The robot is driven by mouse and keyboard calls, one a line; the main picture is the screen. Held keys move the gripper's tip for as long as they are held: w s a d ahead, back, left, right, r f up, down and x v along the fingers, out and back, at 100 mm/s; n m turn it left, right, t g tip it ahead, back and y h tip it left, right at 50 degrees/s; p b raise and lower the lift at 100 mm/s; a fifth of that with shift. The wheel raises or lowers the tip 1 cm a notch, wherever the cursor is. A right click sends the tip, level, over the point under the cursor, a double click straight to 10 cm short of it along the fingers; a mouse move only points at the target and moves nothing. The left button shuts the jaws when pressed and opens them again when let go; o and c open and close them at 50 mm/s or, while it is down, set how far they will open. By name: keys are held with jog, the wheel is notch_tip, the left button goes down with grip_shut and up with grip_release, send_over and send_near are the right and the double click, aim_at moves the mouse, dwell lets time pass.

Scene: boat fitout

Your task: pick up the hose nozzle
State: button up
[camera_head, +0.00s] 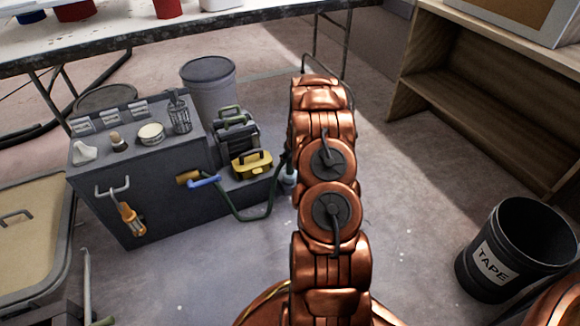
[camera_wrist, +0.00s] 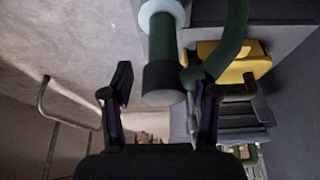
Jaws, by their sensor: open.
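The hose nozzle (camera_wrist: 161,42) shows in the wrist view as a dark green cylinder with a dark end and a pale blue collar. A green hose (camera_wrist: 232,38) curves close beside it. My gripper (camera_wrist: 163,92) is open, with one finger on each side of the nozzle's dark end in the picture; I see no contact and cannot tell the depth. In the head view my arm hides the gripper and most of the nozzle; a pale bluish part (camera_head: 290,178) shows at the arm's left edge. The hose (camera_head: 240,216) runs there from a brass and blue fitting (camera_head: 198,180).
A grey cabinet (camera_head: 150,195) holds small items on top and an orange tool (camera_head: 131,219) on its front. A yellow case (camera_head: 251,164) and black cases (camera_head: 236,132) sit on its low step. A black tape bin (camera_head: 518,245) stands right. Floor between is clear.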

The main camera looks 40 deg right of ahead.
jog(key=shift+a+b+x, duration=0.2)
jog(key=shift+b+x, duration=0.6)
jog(key=shift+x, duration=1.55)
jog(key=shift+c, duration=0.2)
grip_shut()
